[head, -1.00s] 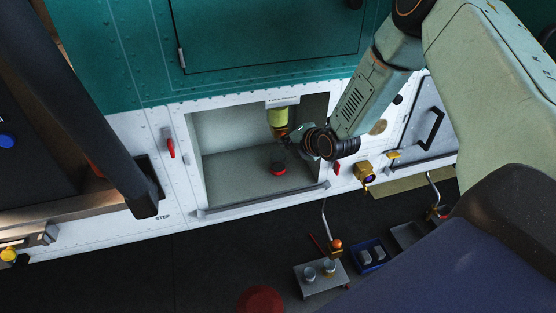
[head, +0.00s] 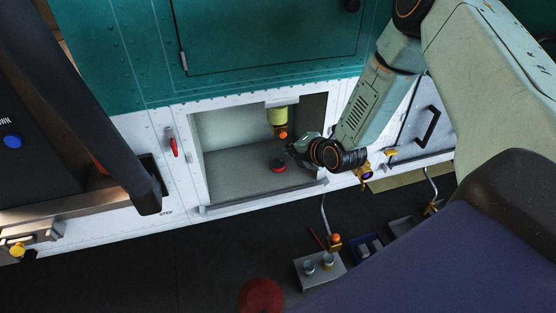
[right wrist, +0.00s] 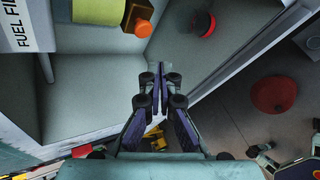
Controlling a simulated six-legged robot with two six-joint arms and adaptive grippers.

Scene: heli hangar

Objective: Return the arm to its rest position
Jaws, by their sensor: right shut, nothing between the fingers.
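My right arm reaches in from the right in the head view. Its gripper (head: 298,149) is at the right part of the open bay (head: 235,130) in the white panel, just below and right of the fuel filter. In the right wrist view the right gripper (right wrist: 160,78) has its fingers together with nothing between them. The fuel filter (head: 277,116) is a yellow-green cylinder with an orange lower end, hanging from the bay's top; it also shows in the wrist view (right wrist: 92,12), apart from the fingers. My left gripper is not in view.
A red-topped round part (head: 278,165) sits on the bay floor. A grey lip (head: 265,198) runs along the bay's lower edge. A small stand with metal cups (head: 318,267), a blue tray (head: 368,246) and a red round object (head: 261,296) are below. The dark floor at lower left is clear.

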